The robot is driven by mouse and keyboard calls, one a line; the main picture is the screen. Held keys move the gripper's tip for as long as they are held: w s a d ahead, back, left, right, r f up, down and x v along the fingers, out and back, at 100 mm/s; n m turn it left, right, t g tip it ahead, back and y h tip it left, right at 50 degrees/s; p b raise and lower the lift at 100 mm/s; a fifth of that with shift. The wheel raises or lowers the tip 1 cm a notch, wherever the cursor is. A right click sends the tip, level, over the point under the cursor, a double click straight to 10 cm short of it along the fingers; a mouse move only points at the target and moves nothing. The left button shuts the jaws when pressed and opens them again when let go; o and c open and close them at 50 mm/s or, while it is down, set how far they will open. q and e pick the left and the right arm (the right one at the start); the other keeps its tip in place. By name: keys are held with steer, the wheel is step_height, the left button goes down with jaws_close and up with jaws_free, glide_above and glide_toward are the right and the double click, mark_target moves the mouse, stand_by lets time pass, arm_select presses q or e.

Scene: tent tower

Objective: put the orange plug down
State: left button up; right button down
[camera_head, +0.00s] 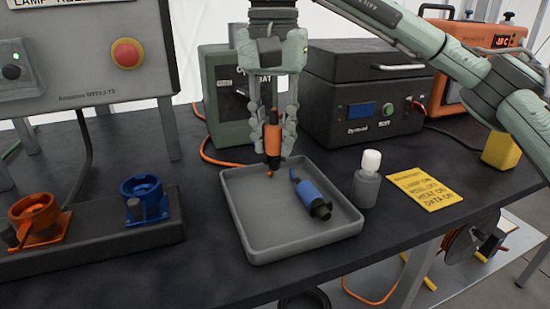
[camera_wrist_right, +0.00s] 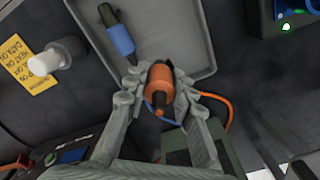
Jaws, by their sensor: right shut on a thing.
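The orange plug (camera_head: 272,137) is upright between the fingers of my right gripper (camera_head: 272,130), which is shut on it. In the head view it hangs over the back left part of the grey tray (camera_head: 243,226), its lower tip near the rim; whether it touches cannot be told. In the right wrist view the orange plug (camera_wrist_right: 160,78) sits between both fingers of the right gripper (camera_wrist_right: 160,92). A blue plug (camera_head: 312,197) lies on its side in the tray's right half; it also shows in the right wrist view (camera_wrist_right: 120,38). My left gripper is not in view.
A white-capped grey bottle (camera_head: 367,185) and a yellow note (camera_head: 425,188) stand right of the tray. Orange (camera_head: 37,222) and blue (camera_head: 145,198) sockets are at left. A green box (camera_head: 222,115) and a dark case (camera_head: 355,110) stand behind. The tray's front left floor is bare.

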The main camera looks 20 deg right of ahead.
mark_target(274, 158)
steer(key=shift+w+d+f, duration=0.1)
steer(key=shift+d+f, duration=0.05)
steer(key=shift+f, duration=0.4)
step_height(274, 158, down, 2)
steer(key=shift+f, duration=0.7)
steer(key=c, duration=1.7)
jaws_free()
steer(key=o, duration=0.4)
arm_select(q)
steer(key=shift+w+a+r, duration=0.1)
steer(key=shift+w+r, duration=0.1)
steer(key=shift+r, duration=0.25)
